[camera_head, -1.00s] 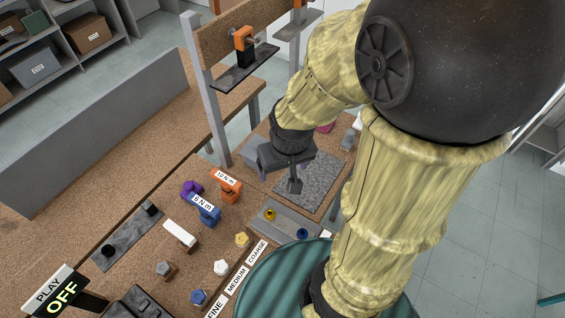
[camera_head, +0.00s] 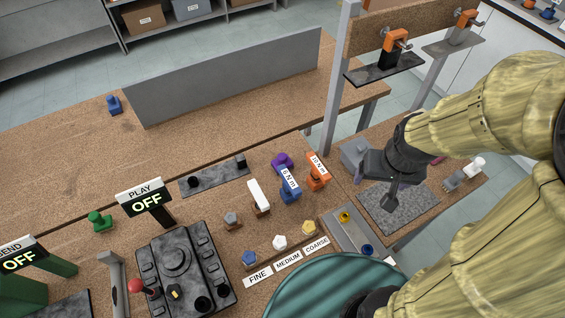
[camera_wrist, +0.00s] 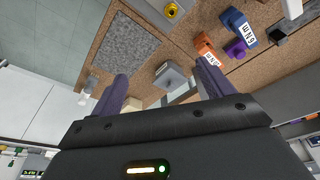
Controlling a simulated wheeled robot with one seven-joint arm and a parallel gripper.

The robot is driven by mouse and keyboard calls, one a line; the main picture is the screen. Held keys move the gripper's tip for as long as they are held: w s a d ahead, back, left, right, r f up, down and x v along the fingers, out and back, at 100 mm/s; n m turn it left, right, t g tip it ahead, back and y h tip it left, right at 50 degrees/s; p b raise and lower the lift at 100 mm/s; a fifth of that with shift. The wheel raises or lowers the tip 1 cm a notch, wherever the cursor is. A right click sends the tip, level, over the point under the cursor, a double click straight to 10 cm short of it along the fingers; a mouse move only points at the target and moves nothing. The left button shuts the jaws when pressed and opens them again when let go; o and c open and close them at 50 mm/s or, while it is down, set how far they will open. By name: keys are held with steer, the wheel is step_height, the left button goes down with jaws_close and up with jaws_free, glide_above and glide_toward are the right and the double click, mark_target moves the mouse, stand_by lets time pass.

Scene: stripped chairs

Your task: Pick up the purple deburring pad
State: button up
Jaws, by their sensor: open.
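A small purple knobbed piece (camera_head: 282,161), which looks like the deburring pad, sits on the brown bench behind a blue tool marked "6 N m" (camera_head: 290,188). It also shows in the wrist view at upper right (camera_wrist: 236,48), beyond my right finger. My gripper (camera_head: 388,196) is open and empty over the grey textured mat (camera_head: 412,214), to the right of the purple piece and well apart from it. In the wrist view, the two purple-grey fingers of my gripper (camera_wrist: 163,86) are spread, with a grey block (camera_wrist: 171,76) showing beyond the gap.
An orange tool (camera_head: 317,171) stands right of the purple piece. A white block (camera_head: 259,197) and several small coloured pieces are in front, near labels "FINE", "MEDIUM", "COARSE". A grey upright post (camera_head: 339,80) rises behind. A dark control box (camera_head: 185,270) is at front left.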

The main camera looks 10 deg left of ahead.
steer(key=shift+o, duration=1)
steer(key=shift+w, duration=0.1)
steer(key=m+g+b, duration=0.3)
steer(key=b, duration=0.6)
glide_above(281, 156)
step_height(281, 156, down, 7)
steer(key=shift+f, duration=0.15)
steer(key=shift+p, duration=0.3)
step_height(281, 156, down, 12)
steer(key=shift+f+p, duration=0.15)
steer(key=shift+p, duration=0.85)
